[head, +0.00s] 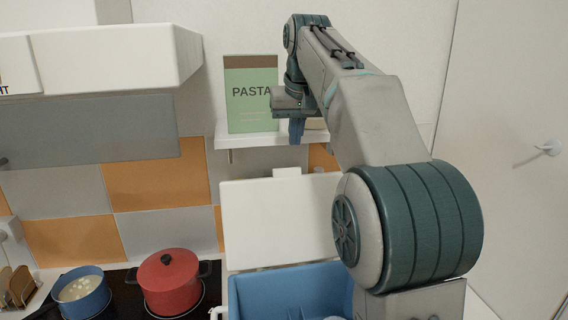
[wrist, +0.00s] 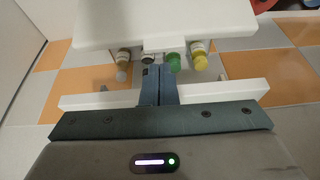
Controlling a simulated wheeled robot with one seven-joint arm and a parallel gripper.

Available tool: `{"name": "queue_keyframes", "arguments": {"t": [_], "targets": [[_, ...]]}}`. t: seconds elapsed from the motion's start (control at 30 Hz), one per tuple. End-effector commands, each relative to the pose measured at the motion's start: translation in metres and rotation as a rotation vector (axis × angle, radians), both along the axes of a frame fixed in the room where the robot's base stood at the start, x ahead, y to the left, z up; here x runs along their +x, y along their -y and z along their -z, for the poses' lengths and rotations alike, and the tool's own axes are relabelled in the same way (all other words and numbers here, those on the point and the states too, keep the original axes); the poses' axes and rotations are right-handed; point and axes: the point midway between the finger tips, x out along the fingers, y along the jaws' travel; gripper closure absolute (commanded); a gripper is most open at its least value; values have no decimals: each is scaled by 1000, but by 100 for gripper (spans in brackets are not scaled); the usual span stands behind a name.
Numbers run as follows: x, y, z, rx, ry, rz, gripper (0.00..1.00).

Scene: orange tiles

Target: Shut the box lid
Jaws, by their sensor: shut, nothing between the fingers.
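The box (head: 240,295) stands at the bottom middle of the head view, blue inside and cut off by the frame edge. Its white lid (head: 275,222) stands open and upright at the back of the box, with a small tab on its top edge. The lid also shows at the top of the wrist view (wrist: 200,22). My gripper (head: 296,132) is above the lid, in front of the wall shelf, with its fingers pointing down. The fingers are together and empty in the wrist view (wrist: 160,72). They appear apart from the lid.
A wall shelf (head: 250,140) holds a green pasta packet (head: 250,100) close to my gripper. Several small jars (wrist: 198,55) show near the lid in the wrist view. A red pot (head: 170,285) and a blue saucepan (head: 85,295) stand left of the box. A grey-fronted cabinet (head: 90,128) hangs upper left.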

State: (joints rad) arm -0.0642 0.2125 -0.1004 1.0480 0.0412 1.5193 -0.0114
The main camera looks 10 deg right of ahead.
Motion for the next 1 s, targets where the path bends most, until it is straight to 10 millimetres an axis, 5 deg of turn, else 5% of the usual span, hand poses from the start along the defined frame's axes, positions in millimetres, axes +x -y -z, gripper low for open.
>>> {"name": "queue_keyframes", "arguments": {"t": [0.1,0.37,1.0], "targets": [[19,-3,-2,-7,-1,-3,100],[32,-5,-1,-14,-5,-6,100],[64,-5,85,-13,-5,-5,100]]}}
